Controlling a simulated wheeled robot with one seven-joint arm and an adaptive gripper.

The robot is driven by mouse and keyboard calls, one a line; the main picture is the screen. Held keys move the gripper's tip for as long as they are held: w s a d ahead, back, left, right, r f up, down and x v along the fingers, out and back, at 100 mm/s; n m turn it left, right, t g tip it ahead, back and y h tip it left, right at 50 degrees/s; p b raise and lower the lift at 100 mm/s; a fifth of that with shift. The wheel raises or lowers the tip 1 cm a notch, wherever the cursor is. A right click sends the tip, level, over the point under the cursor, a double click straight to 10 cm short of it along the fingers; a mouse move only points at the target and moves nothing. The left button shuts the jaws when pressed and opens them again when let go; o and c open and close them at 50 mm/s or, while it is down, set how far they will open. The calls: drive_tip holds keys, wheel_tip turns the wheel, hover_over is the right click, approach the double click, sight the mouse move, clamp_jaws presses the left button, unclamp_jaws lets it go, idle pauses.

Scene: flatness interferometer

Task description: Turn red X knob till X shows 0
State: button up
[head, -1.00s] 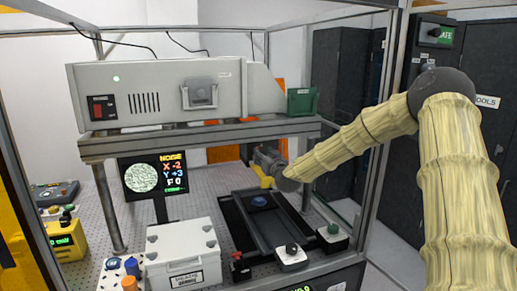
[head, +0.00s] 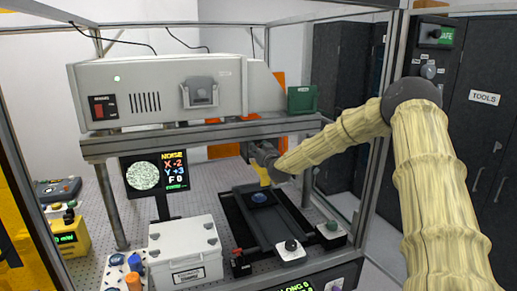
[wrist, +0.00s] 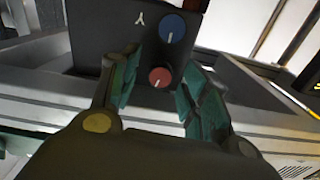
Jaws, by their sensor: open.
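The red knob (wrist: 160,77) with a white pointer line is on a dark panel (wrist: 95,35) in the wrist view. A larger blue knob (wrist: 172,28) sits above it, beside a "Y" mark. My gripper (wrist: 158,84) is open, with its teal-padded fingers on either side of the red knob in the picture; I cannot tell whether they touch it. In the head view my gripper (head: 262,158) is under the instrument's shelf, and the knobs cannot be made out there. The screen (head: 155,174) reads NOISE, X -2, Y +3, F 0.
A grey instrument housing (head: 155,90) rests on the shelf above my gripper. A dark stage (head: 262,222) with a blue round part lies below. A white case (head: 185,250) stands front left of it. Frame posts (head: 375,130) stand close to my arm.

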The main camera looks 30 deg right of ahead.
clamp_jaws()
drive_tip(key=shift+f+b, duration=0.15)
drive_tip(key=shift+b, duration=0.3)
drive_tip(key=shift+m+b, duration=0.7)
drive_tip(key=shift+b, duration=0.2)
